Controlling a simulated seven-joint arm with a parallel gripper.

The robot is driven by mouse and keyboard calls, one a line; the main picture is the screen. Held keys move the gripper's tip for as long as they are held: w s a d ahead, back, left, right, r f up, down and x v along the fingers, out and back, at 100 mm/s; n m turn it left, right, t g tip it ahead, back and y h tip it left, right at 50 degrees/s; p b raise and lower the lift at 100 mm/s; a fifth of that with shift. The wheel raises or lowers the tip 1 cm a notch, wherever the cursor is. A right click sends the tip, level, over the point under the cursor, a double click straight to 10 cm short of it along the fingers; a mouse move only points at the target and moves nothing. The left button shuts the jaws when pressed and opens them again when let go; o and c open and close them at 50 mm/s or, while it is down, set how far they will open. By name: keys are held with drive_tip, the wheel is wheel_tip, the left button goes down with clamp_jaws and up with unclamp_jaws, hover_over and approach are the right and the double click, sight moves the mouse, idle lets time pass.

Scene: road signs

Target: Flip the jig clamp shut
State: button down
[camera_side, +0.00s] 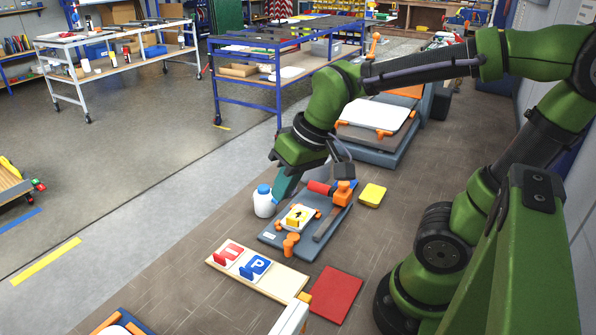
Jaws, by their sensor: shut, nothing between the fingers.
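My gripper (283,188) is shut and empty, with its teal fingers pointing down over the far left end of a blue-grey jig board (272,238). A yellow sign with a black arrow (299,216) lies on the board in a white and orange holder. An orange clamp block (342,195) stands at the board's right side, with a dark grey bar (326,224) reaching from it toward the near edge. An orange knob (290,243) stands at the front. I cannot tell whether the fingertips touch anything, or which part is the clamp's moving lever.
A white bottle with a blue cap (264,203) stands left of the board. A red cylinder (319,187) lies behind the sign. A yellow block (372,195) is to the right. A sign board (285,280) and red plate (336,294) lie in front. A larger fixture (378,145) stands behind.

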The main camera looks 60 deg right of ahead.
drive_tip(key=w+f+n+g+h, duration=0.1)
drive_tip(key=w+f+n+g, duration=0.1)
drive_tip(key=w+n+g, duration=0.1)
drive_tip(key=w+a+f+n+g+h, duration=0.1)
drive_tip(key=w+f+n+g+h, duration=0.1)
drive_tip(key=w+n, duration=0.4)
drive_tip(key=shift+w+f+n+g, duration=0.3)
drive_tip(key=shift+w+f+g, duration=0.35)
drive_tip(key=shift+f+g, duration=0.35)
drive_tip(key=shift+r, duration=0.1)
drive_tip(key=x, duration=0.9)
drive_tip(key=shift+s+d+f, duration=0.15)
drive_tip(key=shift+s+f, duration=0.1)
drive_tip(key=shift+f, duration=0.1)
drive_tip(key=shift+s+d+f, duration=0.15)
drive_tip(key=shift+s+d, duration=0.2)
drive_tip(key=shift+s, duration=0.15)
drive_tip(key=shift+s+d+f, duration=0.2)
drive_tip(key=shift+s+d, duration=0.15)
drive_tip(key=shift+s, duration=0.1)
drive_tip(key=shift+s+d+f, duration=0.2)
drive_tip(key=shift+s+d, duration=0.2)
drive_tip(key=shift+s, duration=0.25)
